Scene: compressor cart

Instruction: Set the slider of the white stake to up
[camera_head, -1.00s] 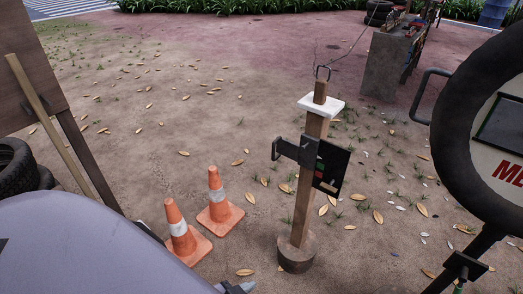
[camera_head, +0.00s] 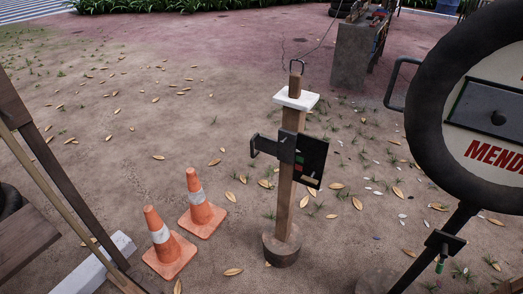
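A wooden stake (camera_head: 285,205) stands upright on a round wooden base in the middle of the head view. A white collar (camera_head: 296,98) sits near its top, with a wooden tip and a dark metal loop above. A dark bracket with a handle (camera_head: 264,146) is fixed at mid-height and sticks out to the left. A black panel (camera_head: 310,162) with small red and green marks is on the stake's right side. I cannot tell which part is the slider. Neither of my grippers is in view.
Two orange cones (camera_head: 200,205) stand left of the stake. A tire sign (camera_head: 462,110) on a dark stand is at the right. A wooden frame (camera_head: 60,180) fills the left edge. A grey block (camera_head: 352,55) stands behind. Leaf-strewn ground between is open.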

